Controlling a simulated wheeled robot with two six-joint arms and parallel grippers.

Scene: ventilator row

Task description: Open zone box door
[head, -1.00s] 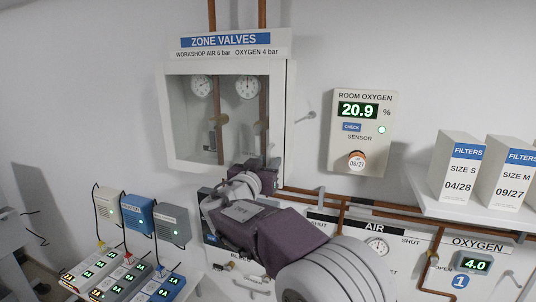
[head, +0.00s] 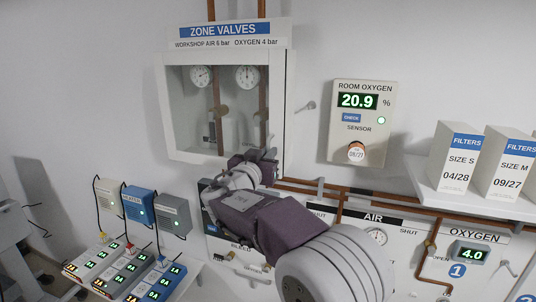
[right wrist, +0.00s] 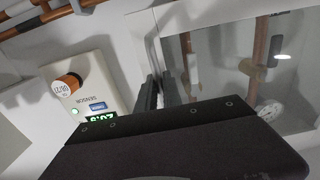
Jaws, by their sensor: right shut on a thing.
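The zone box (head: 287,110) is a white wall box under a "ZONE VALVES" sign, with a clear door (head: 182,115) that looks closed. Gauges and copper pipes show through the door. My right gripper (head: 268,155) is at the box's lower right, by the door's handle-side edge. In the right wrist view the dark fingers (right wrist: 163,90) are closed together beside the white door frame (right wrist: 143,45). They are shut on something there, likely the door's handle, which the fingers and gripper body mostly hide. My left gripper is out of view.
A room oxygen sensor (head: 360,122) is on the wall right of the box. Filter boxes (head: 456,160) stand on a shelf further right. Copper pipes (head: 400,209) and an air and oxygen panel (head: 405,270) lie below. Chargers (head: 138,207) hang at lower left.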

